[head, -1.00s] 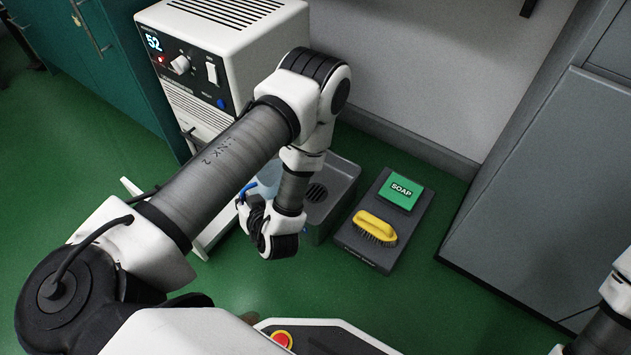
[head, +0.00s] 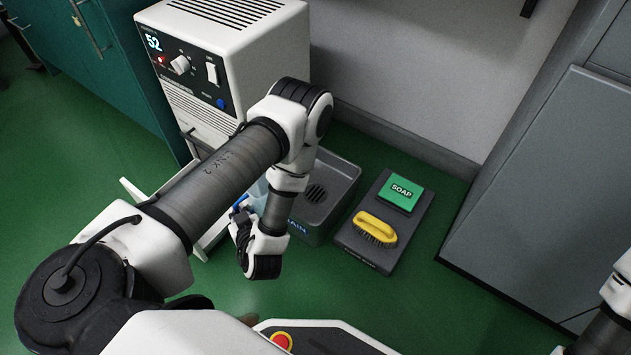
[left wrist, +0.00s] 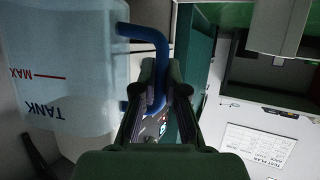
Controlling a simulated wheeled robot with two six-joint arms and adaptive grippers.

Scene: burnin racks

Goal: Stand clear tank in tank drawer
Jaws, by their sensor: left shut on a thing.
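The clear tank (left wrist: 62,85) fills the left of the left wrist view, with its TANK lettering and red MAX line upside down in that picture. My left gripper (left wrist: 163,85) is shut on its blue handle (left wrist: 146,36). In the head view a pale blue part of the tank (head: 258,190) shows behind my left gripper (head: 241,210); the arm hides most of it. The white tank drawer (head: 134,188) stands pulled out at the foot of the white unit, left of the gripper. My arm covers much of the drawer, and its inside is hidden.
The white unit (head: 246,50) reads 52. A grey drain basin (head: 340,190) stands right of the gripper. A dark mat (head: 366,250) holds a green soap box (head: 400,192) and a yellow brush (head: 376,227). A grey cabinet (head: 540,190) is at right. Green floor lies open in front.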

